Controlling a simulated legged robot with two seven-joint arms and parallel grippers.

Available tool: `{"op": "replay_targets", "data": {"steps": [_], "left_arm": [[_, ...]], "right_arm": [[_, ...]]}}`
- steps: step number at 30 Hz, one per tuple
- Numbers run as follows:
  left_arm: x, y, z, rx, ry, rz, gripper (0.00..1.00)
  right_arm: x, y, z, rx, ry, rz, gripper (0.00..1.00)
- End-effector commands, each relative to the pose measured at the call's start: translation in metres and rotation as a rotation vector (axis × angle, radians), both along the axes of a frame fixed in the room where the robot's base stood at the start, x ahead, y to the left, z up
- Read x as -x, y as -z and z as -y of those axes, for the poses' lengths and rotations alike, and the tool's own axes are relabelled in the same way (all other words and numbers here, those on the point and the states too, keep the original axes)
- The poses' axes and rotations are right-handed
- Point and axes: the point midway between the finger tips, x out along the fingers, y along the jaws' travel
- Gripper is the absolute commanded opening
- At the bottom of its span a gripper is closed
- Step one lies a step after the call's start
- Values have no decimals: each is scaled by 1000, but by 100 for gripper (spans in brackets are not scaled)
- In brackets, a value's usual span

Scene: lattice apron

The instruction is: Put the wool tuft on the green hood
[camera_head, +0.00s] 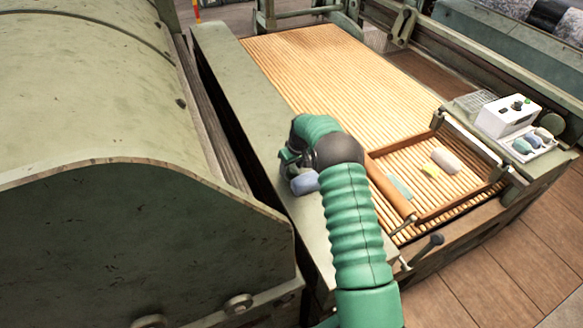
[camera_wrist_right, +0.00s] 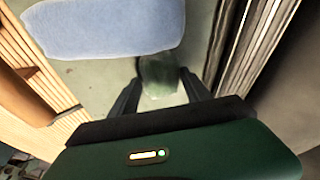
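My right gripper (camera_head: 290,165) is above the flat green ledge beside the slatted bed. The big rounded green hood (camera_head: 120,130) fills the left of the head view. My left gripper is out of view.
A wooden-framed tray (camera_head: 440,204) on the slatted bed (camera_head: 320,75) holds teal, yellow and off-white pieces. A white box (camera_head: 508,116) and a white holder with coloured lumps (camera_head: 540,150) stand at right. A dark gap separates hood and ledge (camera_head: 225,75).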

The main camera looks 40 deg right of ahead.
Motion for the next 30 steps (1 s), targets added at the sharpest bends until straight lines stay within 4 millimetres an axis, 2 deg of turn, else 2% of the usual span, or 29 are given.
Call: {"op": "replay_targets", "data": {"steps": [1, 3, 11, 14, 17, 24, 30], "left_arm": [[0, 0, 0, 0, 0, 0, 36], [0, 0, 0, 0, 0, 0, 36], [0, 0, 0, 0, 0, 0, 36], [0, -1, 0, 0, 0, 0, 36], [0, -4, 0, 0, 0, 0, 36], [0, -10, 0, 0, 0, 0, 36], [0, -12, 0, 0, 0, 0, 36]], "right_arm": [[0, 0, 0, 0, 0, -1, 64], [0, 0, 0, 0, 0, -1, 72], [0, -1, -1, 1, 0, 0, 72], [1, -9, 0, 1, 0, 2, 72], [6, -27, -1, 1, 0, 2, 72], [22, -87, -3, 2, 1, 4, 72], [30, -114, -4, 0, 0, 1, 72]]}}
